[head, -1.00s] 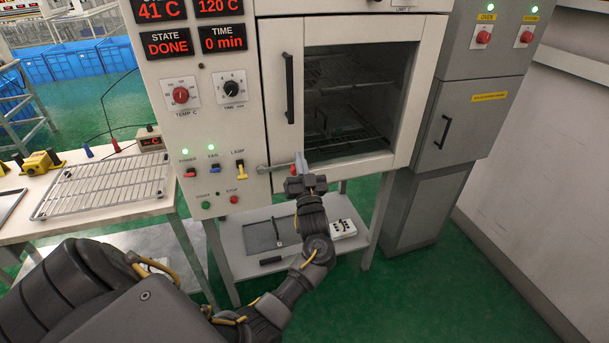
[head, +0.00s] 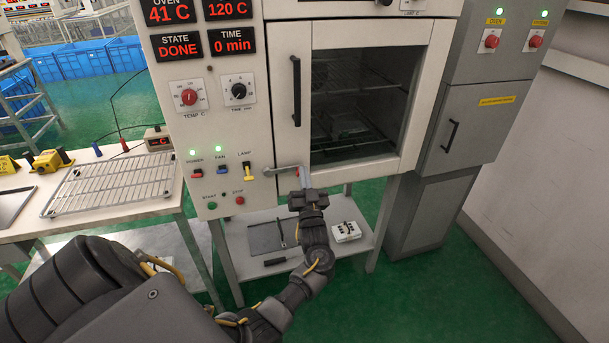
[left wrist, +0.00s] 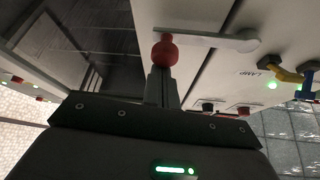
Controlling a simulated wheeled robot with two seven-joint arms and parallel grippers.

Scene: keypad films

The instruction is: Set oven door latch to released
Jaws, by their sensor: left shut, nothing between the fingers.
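The oven door latch is a pale grey lever (head: 284,171) low on the oven front, left of the glass door (head: 350,100). It lies nearly level, its pivot at the left and its free end by the door's lower left corner. In the left wrist view the lever (left wrist: 208,39) ends in a red knob (left wrist: 165,52). My left gripper (head: 303,173) is at the free end, fingers shut and empty. In the left wrist view the fingertips (left wrist: 161,72) are right at the knob; I cannot tell whether they touch it. The door looks closed.
A control panel with a yellow lamp switch (head: 248,171) and start and stop buttons is left of the latch. A vertical door handle (head: 296,90) stands above. A bench with a wire rack (head: 112,187) is at left, a grey cabinet (head: 465,120) at right.

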